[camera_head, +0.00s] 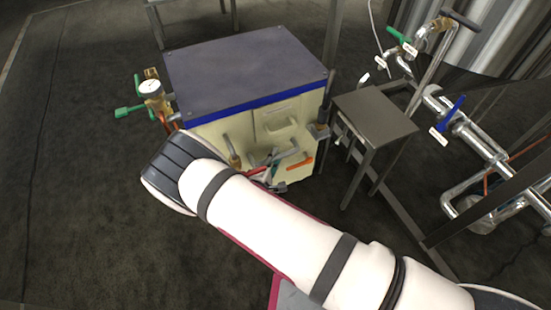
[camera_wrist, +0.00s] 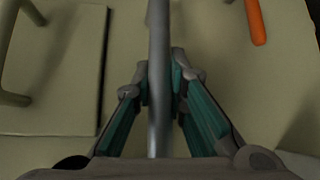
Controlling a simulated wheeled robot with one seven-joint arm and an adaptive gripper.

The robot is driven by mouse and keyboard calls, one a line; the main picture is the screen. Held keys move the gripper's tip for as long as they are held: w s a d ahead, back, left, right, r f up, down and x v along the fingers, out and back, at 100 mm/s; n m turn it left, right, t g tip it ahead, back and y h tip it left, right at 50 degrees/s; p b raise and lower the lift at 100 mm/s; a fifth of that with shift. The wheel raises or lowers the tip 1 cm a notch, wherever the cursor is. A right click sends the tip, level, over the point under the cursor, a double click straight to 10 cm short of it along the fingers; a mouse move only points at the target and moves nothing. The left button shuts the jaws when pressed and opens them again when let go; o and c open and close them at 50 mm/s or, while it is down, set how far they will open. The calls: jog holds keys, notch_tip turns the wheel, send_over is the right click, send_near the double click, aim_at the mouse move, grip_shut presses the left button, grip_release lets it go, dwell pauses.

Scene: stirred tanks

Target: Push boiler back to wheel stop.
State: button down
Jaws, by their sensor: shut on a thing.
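The boiler (camera_head: 245,67) is a cream box with a dark grey top and a blue band, standing upright on the dark floor. Its cream front also fills the wrist view (camera_wrist: 60,75). My gripper (camera_head: 275,168) is at the boiler's front, partly hidden by my arm. In the wrist view my gripper (camera_wrist: 162,85) is shut on a grey metal bar (camera_wrist: 158,30) that runs between its teal-padded fingers. An orange handle (camera_head: 301,163) sits just right of the grip. I cannot make out a wheel stop. The boiler's lower left front is hidden behind my arm.
A small grey metal table (camera_head: 374,112) stands close to the boiler's right. Pipes with a blue-handled valve (camera_head: 452,113) are farther right. A gauge (camera_head: 150,88) and a green-handled valve (camera_head: 128,112) stick out on the boiler's left. Floor at the left is clear.

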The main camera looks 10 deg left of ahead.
jog(key=shift+w+a+r, duration=0.15)
jog(key=shift+a+r, duration=0.15)
jog(key=shift+a, duration=0.15)
jog(key=c, duration=1.6)
grip_release()
jog(key=shift+o, duration=0.2)
jog(key=shift+d+f, duration=0.1)
jog(key=shift+d, duration=0.05)
jog(key=shift+s, duration=0.2)
jog(key=v, duration=1.1)
jog(key=shift+s, duration=0.4)
